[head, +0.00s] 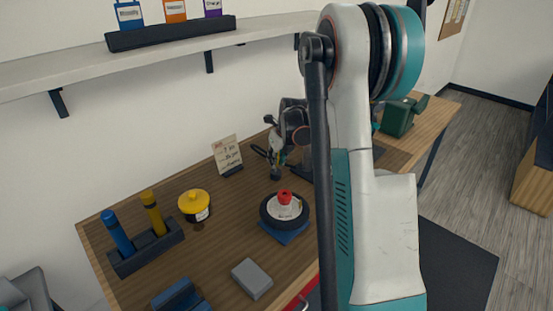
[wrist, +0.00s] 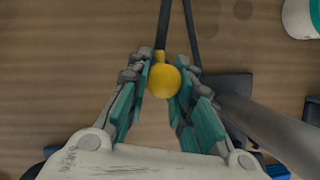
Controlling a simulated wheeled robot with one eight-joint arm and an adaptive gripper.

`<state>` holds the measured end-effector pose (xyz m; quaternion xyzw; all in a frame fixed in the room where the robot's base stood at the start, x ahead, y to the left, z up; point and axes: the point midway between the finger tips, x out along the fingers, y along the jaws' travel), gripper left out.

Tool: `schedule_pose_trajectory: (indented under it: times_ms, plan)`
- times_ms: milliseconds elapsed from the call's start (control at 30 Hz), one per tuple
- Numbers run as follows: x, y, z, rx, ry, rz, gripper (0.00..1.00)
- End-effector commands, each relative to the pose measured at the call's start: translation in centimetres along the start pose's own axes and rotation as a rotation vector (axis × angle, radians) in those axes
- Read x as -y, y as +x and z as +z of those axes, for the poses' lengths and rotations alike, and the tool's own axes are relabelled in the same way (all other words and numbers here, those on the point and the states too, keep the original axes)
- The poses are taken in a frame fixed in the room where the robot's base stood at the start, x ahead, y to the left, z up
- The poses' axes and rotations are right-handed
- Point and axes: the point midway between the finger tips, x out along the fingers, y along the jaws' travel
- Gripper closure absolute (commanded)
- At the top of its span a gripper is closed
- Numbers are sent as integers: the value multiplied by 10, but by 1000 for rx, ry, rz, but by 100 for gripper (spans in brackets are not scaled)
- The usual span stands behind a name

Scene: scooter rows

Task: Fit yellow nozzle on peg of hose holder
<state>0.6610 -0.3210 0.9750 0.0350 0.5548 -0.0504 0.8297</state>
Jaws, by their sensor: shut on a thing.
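The yellow nozzle (wrist: 164,80) is between the fingertips of my gripper (wrist: 163,84) in the wrist view. It has a round body and a short narrow neck pointing up in the picture. My gripper is shut on it, a finger on each side. A dark bar (wrist: 164,25) lines up with the neck; I cannot tell whether they touch. A second dark bar (wrist: 190,35) and a dark flat piece (wrist: 232,84) lie to the right, perhaps parts of the hose holder. In the head view my gripper (head: 276,168) is over the bench's back part, and the nozzle is not clear.
On the wooden bench (head: 225,250) are a wheel (head: 270,213) on a blue block, a yellow lidded pot (head: 194,203), a rack (head: 146,252) with blue and yellow cylinders, a grey block (head: 252,278) and a card (head: 227,153). A shelf (head: 170,58) hangs above. My arm hides the bench's right part.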

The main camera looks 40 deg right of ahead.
Motion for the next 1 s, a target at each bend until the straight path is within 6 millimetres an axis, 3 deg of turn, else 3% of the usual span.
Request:
schedule_pose_trajectory:
  times_ms: [1000]
  plan:
    - [0, 9, -4, 0, 0, 0, 100]
